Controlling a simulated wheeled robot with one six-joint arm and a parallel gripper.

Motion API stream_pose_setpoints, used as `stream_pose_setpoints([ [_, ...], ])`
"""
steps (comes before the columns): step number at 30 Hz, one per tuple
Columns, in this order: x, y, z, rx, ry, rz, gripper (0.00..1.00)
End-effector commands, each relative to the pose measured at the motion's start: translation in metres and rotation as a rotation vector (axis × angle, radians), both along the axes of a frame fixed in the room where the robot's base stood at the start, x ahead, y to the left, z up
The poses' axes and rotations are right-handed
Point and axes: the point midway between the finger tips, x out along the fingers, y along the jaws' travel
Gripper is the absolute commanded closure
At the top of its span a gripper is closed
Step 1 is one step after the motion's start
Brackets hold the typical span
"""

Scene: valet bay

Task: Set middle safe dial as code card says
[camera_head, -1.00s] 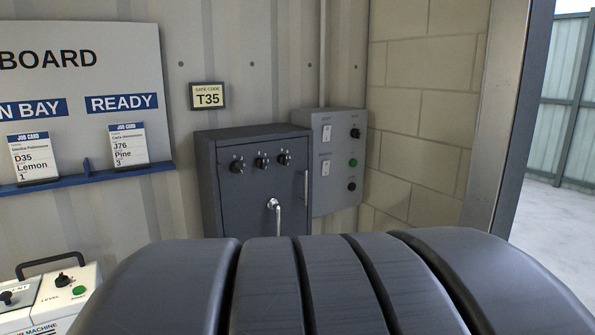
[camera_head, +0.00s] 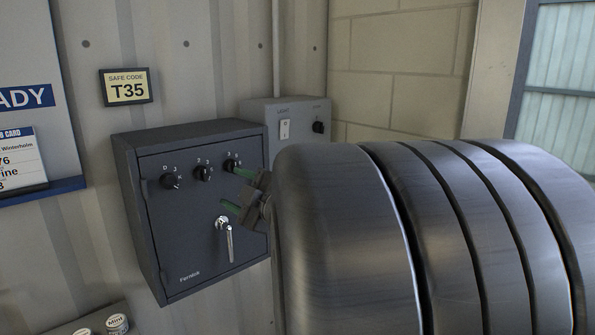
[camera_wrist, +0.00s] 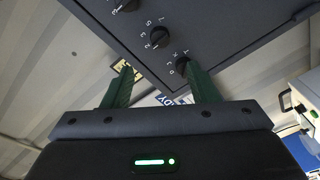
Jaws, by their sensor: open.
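The code card (camera_head: 126,90) on the wall reads "SAFE CODE T35". Below it the dark grey safe (camera_head: 180,250) has a row of three black dials. The middle dial (camera_head: 202,174) sits between the left dial (camera_head: 169,181) and the right dial (camera_head: 230,165); its setting is too small to read. My gripper (camera_head: 233,190), with green fingers, is open and empty in front of the safe's right side. In the wrist view my gripper (camera_wrist: 153,68) is open below the middle dial (camera_wrist: 159,36). One finger overlaps the left dial (camera_wrist: 183,65) in the picture; contact cannot be told.
A silver handle (camera_head: 228,238) hangs below the dials on the safe door. A grey switch box (camera_head: 298,112) is on the wall just right of the safe. The board (camera_head: 70,184) is at the left. My arm hides the right side of the head view.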

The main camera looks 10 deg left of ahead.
Motion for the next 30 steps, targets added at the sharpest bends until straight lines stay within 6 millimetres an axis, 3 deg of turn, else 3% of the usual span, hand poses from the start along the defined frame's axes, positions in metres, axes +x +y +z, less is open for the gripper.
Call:
stream_pose_setpoints([
  [15, 0.052, 0.079, 0.001, 0.001, 0.003, 0.001, 0.47],
  [21, 0.062, 0.093, 0.000, 0.001, 0.002, -0.001, 0.47],
  [30, 0.064, 0.095, 0.000, 0.000, 0.001, -0.002, 0.47],
])
